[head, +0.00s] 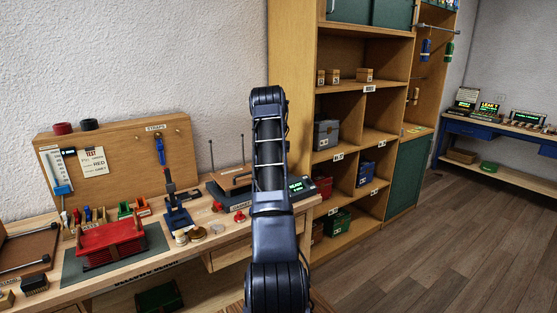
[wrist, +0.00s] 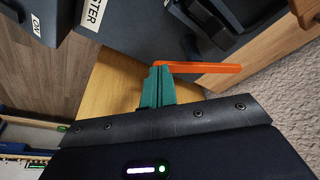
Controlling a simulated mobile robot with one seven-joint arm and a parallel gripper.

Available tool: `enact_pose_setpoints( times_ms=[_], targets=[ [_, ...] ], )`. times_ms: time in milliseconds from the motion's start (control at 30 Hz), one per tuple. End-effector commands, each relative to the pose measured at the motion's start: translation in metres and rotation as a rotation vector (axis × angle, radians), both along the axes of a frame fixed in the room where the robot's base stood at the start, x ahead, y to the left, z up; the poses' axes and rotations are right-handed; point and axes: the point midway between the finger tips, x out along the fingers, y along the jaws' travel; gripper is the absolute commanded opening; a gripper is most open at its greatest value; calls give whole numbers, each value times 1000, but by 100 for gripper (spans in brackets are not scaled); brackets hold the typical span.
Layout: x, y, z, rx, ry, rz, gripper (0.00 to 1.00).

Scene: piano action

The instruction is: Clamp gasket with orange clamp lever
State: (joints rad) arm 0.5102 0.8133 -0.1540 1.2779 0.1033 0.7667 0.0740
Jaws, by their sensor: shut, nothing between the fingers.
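My gripper (wrist: 156,86) shows in the wrist view as two teal fingers that meet, shut and empty. An orange clamp lever (wrist: 205,69) lies across the picture just beyond the fingertips. Its left end is close to the tips; I cannot tell whether they touch. The dark tester (wrist: 62,62) with a white label is beyond and to the left. In the head view the tester (head: 295,187) with its green display is partly behind my arm, which hides my gripper and the lever. I cannot make out a gasket.
The workbench (head: 215,244) carries a red piece (head: 112,240) on a dark mat and a blue stand (head: 178,213). A pegboard (head: 118,160) stands behind. A wooden shelf unit (head: 290,62) rises right of the bench. Open floor (head: 440,240) lies at right.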

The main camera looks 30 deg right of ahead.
Motion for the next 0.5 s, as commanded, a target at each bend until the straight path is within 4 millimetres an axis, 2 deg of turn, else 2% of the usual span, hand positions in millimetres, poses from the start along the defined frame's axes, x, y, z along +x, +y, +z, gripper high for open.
enact_pose_setpoints(
  times_ms=[233, 500],
  targets=[
    [3, -7, 0, 0, -1, 3, 0],
    [7, -23, -1, 1, -1, 225, 0]
  ],
)
